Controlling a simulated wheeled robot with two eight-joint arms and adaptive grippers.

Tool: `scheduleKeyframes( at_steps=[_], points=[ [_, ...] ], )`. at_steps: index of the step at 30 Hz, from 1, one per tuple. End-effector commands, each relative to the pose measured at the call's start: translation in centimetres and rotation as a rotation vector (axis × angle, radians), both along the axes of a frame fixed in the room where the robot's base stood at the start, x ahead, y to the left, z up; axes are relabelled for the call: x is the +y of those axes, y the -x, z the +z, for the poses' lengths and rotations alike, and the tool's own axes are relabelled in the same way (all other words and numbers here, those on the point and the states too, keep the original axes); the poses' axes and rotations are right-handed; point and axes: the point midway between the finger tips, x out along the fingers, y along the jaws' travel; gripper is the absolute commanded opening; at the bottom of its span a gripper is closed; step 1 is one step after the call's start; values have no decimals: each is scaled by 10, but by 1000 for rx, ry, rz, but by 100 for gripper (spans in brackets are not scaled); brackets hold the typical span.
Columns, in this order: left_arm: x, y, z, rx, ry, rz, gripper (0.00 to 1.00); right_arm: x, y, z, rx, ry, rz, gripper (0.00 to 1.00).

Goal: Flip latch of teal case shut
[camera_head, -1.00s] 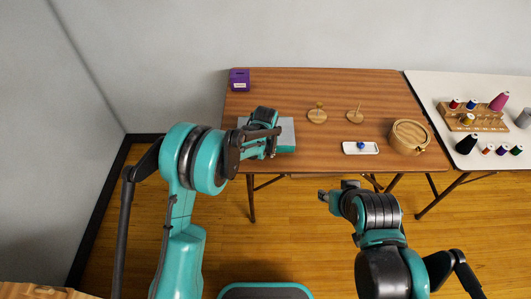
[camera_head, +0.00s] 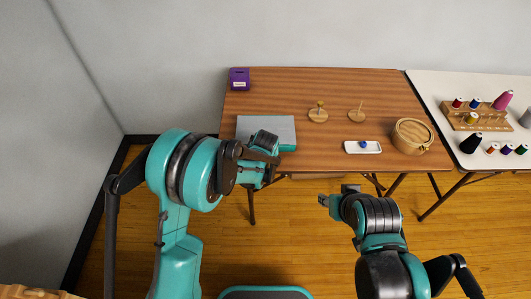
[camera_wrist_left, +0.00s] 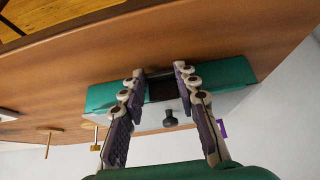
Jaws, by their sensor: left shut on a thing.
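The teal case (camera_head: 289,149) with a grey lid (camera_head: 268,125) lies flat at the table's front left, and the lid is down. In the left wrist view its teal side (camera_wrist_left: 232,74) faces the camera. My left gripper (camera_wrist_left: 160,73) is at the front of the case, one finger on each side of the dark latch (camera_wrist_left: 161,90), and is shut on it. A small black knob (camera_wrist_left: 170,115) stands on the lid side. In the head view my left arm hides the latch. My right gripper (camera_head: 323,199) hangs in front of the table, and its jaws are too small to read.
A purple box (camera_head: 239,78) stands at the back left. A white table (camera_head: 486,90) holds spools.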

Motion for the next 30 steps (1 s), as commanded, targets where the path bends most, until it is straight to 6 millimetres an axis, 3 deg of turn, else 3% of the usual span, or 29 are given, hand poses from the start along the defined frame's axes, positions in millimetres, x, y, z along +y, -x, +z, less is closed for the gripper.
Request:
scheduleKeyframes(
  at_steps=[3,4,6,17,23,30],
  points=[
    [0,0,0,-1,0,0,2,0,0,0,0,0,0,40],
    [0,0,0,-1,0,0,38,0,0,0,0,0,0,40],
    [0,0,0,-1,0,0,52,0,0,0,0,0,0,40],
    [0,2,4,0,0,0,52,0,0,0,0,0,0,40],
    [0,18,28,1,0,0,52,0,0,0,0,0,0,40],
    [0,45,70,1,0,-1,52,0,0,0,0,0,0,40]
  ],
)
